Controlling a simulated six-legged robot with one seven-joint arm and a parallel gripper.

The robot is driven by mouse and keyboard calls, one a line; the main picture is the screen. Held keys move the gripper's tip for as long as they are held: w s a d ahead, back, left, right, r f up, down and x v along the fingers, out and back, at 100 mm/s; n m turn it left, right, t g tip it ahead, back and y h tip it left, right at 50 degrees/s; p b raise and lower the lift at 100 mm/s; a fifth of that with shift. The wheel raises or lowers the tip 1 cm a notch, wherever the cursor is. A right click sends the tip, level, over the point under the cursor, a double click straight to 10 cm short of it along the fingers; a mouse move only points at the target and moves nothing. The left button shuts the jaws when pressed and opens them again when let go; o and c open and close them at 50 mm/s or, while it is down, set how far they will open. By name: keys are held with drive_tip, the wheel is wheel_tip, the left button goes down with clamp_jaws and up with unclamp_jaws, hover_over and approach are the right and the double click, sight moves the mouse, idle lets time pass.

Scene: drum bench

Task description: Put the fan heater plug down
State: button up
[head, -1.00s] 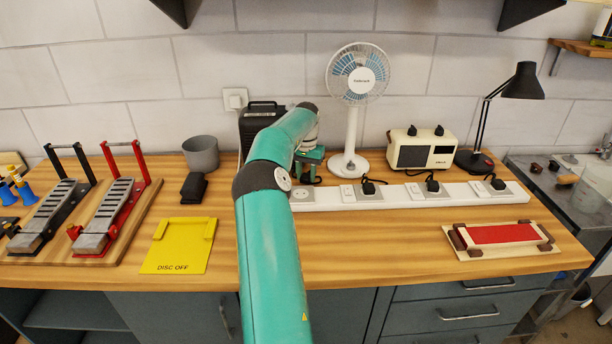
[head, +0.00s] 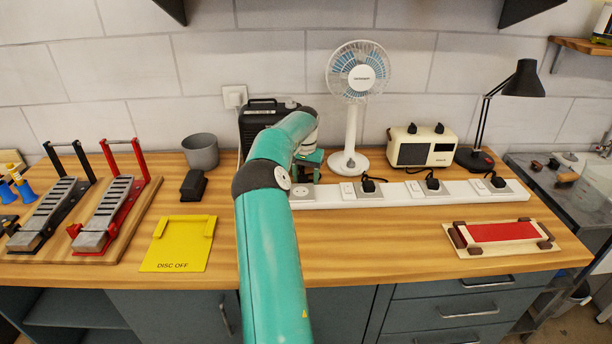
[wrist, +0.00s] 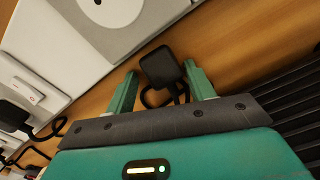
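The fan heater plug (wrist: 160,67) is a small black block with a dark cord looping back under my gripper. It appears to lie on the wooden bench top beside the white power strip. My gripper (wrist: 163,80) is open, with one green finger on each side of the plug. A sliver of wood shows between the left finger and the plug; contact with the right finger is unclear. In the head view my gripper (head: 307,172) is low behind the strip's left end, and the plug is hidden. The dark fan heater (head: 262,112) stands behind my arm.
The power strip (head: 334,197) has a free socket at its left end and several black plugs further right. A fan (head: 350,140), a cream radio (head: 422,150) and a lamp (head: 480,160) stand behind it. A yellow tray (head: 180,250) lies at front left.

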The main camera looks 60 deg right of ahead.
sight(306, 175)
drive_tip(key=shift+r, duration=0.15)
wheel_tip(306, 175, up, 13)
idle(0.5)
drive_tip(key=shift+r, duration=0.1)
